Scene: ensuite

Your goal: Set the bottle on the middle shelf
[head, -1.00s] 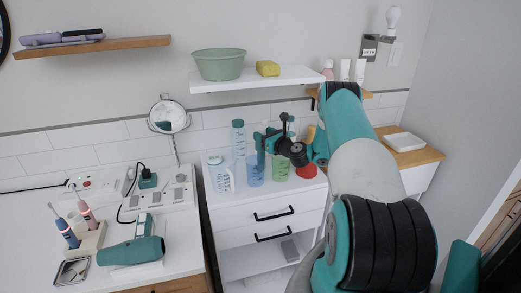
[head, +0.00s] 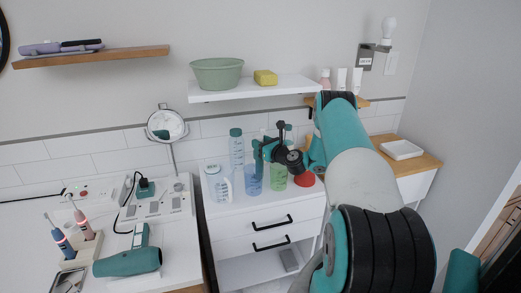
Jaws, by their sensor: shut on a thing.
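A clear bluish bottle with a teal cap (head: 236,148) is upright above the white cabinet, among the cups. My gripper (head: 259,152) is just to its right in the picture, shut on it; the contact is small and partly hidden by the gripper itself. I cannot tell whether the bottle's base touches the cabinet top. The middle shelf (head: 255,91) is the white one on the wall, above and behind my gripper. A green bowl (head: 216,73) and a yellow sponge (head: 265,77) sit on it, with bare room between and beside them.
A blue cup (head: 252,181), a green cup (head: 277,179) and a white patterned container (head: 218,183) crowd the white cabinet (head: 262,212). A round mirror (head: 165,125) stands to the left. Wooden shelves hang left (head: 90,57) and right (head: 363,103). A hair dryer (head: 128,256) lies front left.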

